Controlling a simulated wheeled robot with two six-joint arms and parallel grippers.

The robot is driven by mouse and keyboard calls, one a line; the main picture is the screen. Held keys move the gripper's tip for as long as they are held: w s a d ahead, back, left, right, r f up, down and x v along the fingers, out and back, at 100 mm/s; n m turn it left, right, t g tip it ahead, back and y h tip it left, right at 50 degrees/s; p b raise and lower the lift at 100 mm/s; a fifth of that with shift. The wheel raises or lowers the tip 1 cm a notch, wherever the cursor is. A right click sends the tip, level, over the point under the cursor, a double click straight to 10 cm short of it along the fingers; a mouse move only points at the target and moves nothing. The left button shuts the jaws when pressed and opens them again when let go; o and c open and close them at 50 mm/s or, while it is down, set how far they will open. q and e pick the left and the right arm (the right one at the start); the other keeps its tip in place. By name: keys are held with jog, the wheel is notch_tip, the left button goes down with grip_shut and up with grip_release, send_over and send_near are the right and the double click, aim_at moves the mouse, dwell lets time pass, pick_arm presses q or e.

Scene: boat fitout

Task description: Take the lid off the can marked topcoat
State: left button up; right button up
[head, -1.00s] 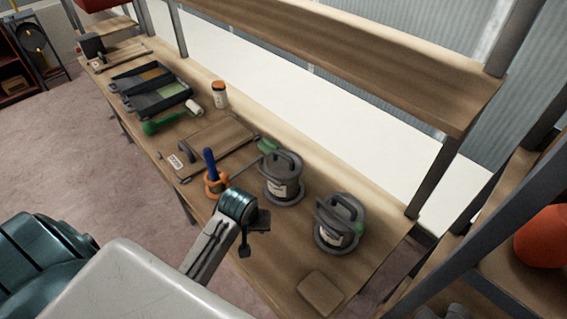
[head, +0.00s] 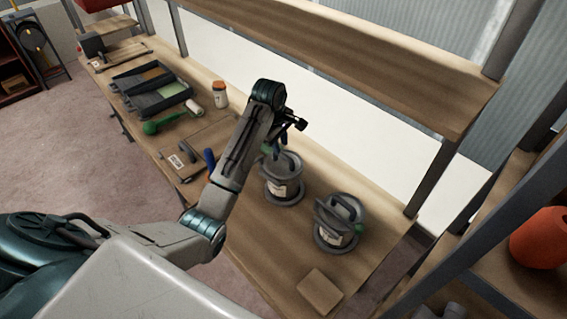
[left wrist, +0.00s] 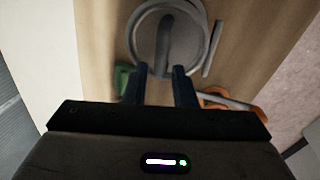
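Two grey cans with pale labels stand on the workbench, one in the middle (head: 283,190) and one nearer the right end (head: 335,230). The label lettering is too small to read, so I cannot tell which is topcoat. My left gripper (head: 284,138) is above the middle can, its arm covering part of the bench. In the left wrist view, the two fingertips (left wrist: 158,78) are apart and empty. The round grey lid (left wrist: 148,40) with a bar-shaped handle (left wrist: 167,42) lies just beyond them. My right gripper is out of view.
The bench (head: 250,235) also holds a paint tray (head: 160,97), a green-handled roller (head: 160,124), an orange-capped jar (head: 219,95) and a small wooden block (head: 321,291). An overhead shelf (head: 350,65) runs along the back.

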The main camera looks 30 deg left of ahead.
aim_at(282, 154)
pick_arm(q)
jog(key=shift+w+f, duration=0.15)
jog(key=shift+f, duration=0.6)
jog(key=shift+d+f+p, duration=0.1)
jog(key=shift+f+p, duration=0.1)
jog(key=shift+p, duration=0.25)
jog(key=f, duration=0.1)
jog(key=f+p, duration=0.2)
jog(key=f, duration=0.1)
jog(key=shift+w+f, duration=0.1)
jog(key=shift+w, duration=0.25)
jog(key=shift+w+f, duration=0.1)
jog(key=shift+f, duration=0.2)
grip_shut()
